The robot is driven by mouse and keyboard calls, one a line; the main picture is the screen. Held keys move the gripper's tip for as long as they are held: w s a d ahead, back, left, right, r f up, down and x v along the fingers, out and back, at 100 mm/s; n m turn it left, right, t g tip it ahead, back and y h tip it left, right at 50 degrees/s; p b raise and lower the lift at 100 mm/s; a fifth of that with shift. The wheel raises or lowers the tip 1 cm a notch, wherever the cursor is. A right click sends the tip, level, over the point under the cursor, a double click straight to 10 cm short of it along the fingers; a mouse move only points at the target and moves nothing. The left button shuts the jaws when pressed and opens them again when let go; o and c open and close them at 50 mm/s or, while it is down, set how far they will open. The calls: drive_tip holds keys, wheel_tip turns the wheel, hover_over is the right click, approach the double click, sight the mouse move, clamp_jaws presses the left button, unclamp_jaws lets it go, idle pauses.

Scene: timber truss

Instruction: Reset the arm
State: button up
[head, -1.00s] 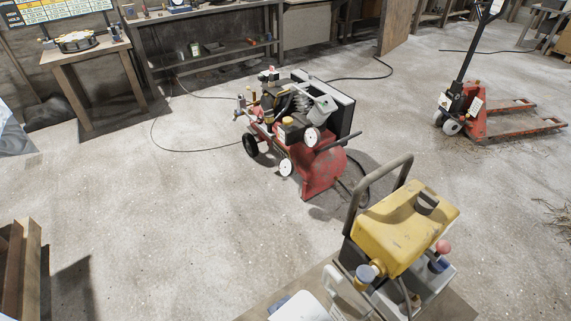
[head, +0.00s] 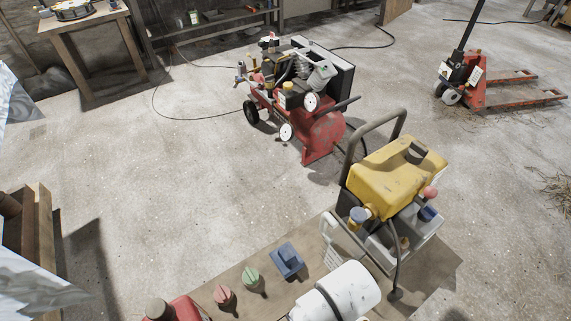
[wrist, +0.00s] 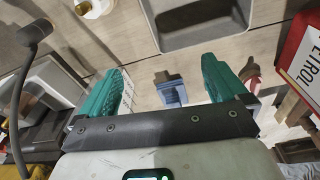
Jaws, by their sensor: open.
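My gripper (wrist: 162,78) shows in the wrist view with its two teal fingers wide apart and nothing held between them. A blue block-like piece (wrist: 172,90) lies on the wooden bench beyond the fingers and appears in the gap between them. In the head view the same blue piece (head: 287,261) rests on the bench top (head: 238,295). The gripper itself does not show there.
A green knob-like piece (head: 251,277) and a red one (head: 223,295) lie on the bench. A yellow-tanked machine (head: 400,178) stands at its far end. The wrist view shows a red petrol can (wrist: 300,60) and a grey tray (wrist: 200,28). A red compressor (head: 300,100) stands on open floor.

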drive_tip(key=s+d+m, duration=0.2)
drive_tip(key=s+d, duration=0.4)
drive_tip(key=d, duration=0.3)
drive_tip(key=s+d+r+m, duration=0.1)
drive_tip(key=s+d+m, duration=0.2)
drive_tip(key=d, duration=0.6)
drive_tip(key=s, duration=0.2)
drive_tip(key=shift+s+r+h, duration=0.3)
drive_tip(key=shift+s, duration=0.1)
